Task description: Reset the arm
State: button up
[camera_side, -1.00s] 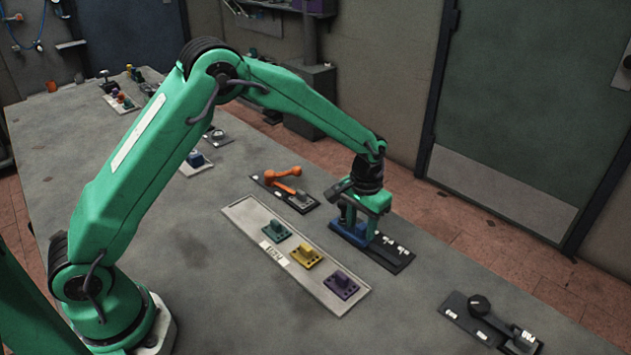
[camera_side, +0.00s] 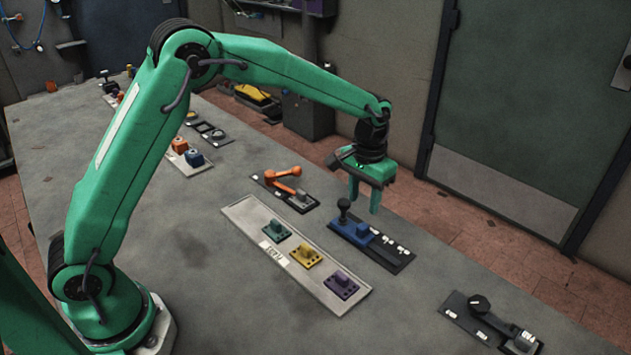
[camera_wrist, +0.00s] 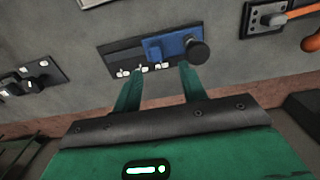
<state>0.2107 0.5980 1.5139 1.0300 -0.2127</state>
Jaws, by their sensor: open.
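My gripper (camera_side: 365,198) is open and empty, with its green fingers pointing down. In the side view it hangs above the black plate (camera_side: 392,255) that carries a blue block (camera_side: 352,232) with a black knobbed handle (camera_side: 343,208). The fingers are apart from the handle. In the wrist view my gripper (camera_wrist: 157,80) shows two spread fingers, with the blue block (camera_wrist: 172,46) and its round black knob (camera_wrist: 197,53) beyond them. Small white labels line the plate beside the block.
A grey tray (camera_side: 238,213) holds green (camera_side: 276,231), yellow (camera_side: 306,256) and purple (camera_side: 341,284) blocks. An orange-handled device (camera_side: 284,186) lies left of the blue block. A black dial device (camera_side: 492,322) lies at the right. Bare table lies between them.

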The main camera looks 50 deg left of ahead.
jog(key=s+a+r+t, duration=0.2)
jog(key=s+a+r, duration=0.2)
jog(key=s+r, duration=0.45)
jog(key=s+a+r+t, duration=0.2)
jog(key=s+a+r, duration=0.4)
jog(key=s, duration=0.4)
jog(key=s+t, duration=0.1)
jog(key=s, duration=0.9)
jog(key=shift+a+t, duration=0.3)
jog(key=shift+a, duration=0.15)
jog(key=shift+c, duration=0.4)
